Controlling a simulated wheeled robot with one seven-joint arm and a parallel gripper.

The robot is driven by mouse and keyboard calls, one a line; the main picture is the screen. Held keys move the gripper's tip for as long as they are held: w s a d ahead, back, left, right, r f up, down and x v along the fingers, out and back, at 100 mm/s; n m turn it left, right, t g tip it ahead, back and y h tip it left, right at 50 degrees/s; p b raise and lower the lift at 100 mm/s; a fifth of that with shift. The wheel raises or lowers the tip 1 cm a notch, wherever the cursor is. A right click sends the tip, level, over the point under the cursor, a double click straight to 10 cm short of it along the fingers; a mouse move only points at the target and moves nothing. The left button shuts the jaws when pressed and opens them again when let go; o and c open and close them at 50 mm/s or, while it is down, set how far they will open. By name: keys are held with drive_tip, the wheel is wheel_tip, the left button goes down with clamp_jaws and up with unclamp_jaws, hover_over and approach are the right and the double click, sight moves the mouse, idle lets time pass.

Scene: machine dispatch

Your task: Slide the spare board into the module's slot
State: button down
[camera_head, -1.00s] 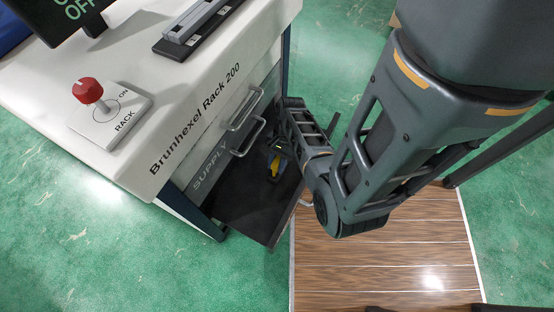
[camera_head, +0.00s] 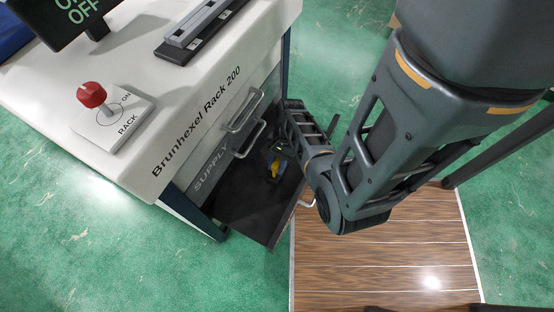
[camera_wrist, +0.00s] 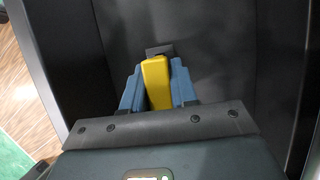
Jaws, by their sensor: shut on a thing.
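My gripper (camera_head: 276,164) reaches down into the open, dark supply drawer (camera_head: 240,207). In the wrist view its blue fingers (camera_wrist: 159,88) are shut on a yellow block (camera_wrist: 157,80). A small dark piece (camera_wrist: 160,50) shows just beyond the yellow block; I cannot tell whether they are one part. The yellow also shows in the head view (camera_head: 275,169). No other part of a spare board can be made out. A dark base with a long grey bar (camera_head: 200,27) lies on the white cabinet top; I cannot tell whether it is the module, and no slot is clear.
The white cabinet (camera_head: 160,85) bears a red knob (camera_head: 91,95) on a plate marked RACK and a dark display (camera_head: 62,20). Drawer handles (camera_head: 245,115) stick out from its front. A wooden platform (camera_head: 390,255) lies right of the drawer; green floor surrounds it.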

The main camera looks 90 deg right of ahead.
drive_tip(key=shift+f+b, duration=1.15)
drive_tip(key=shift+f, duration=0.55)
drive_tip(key=c, duration=0.8)
unclamp_jaws()
drive_tip(key=shift+r, duration=0.1)
drive_tip(key=p+v, duration=0.2)
drive_tip(key=v, duration=0.5)
drive_tip(key=shift+d+r, duration=0.1)
drive_tip(key=shift+r, duration=0.25)
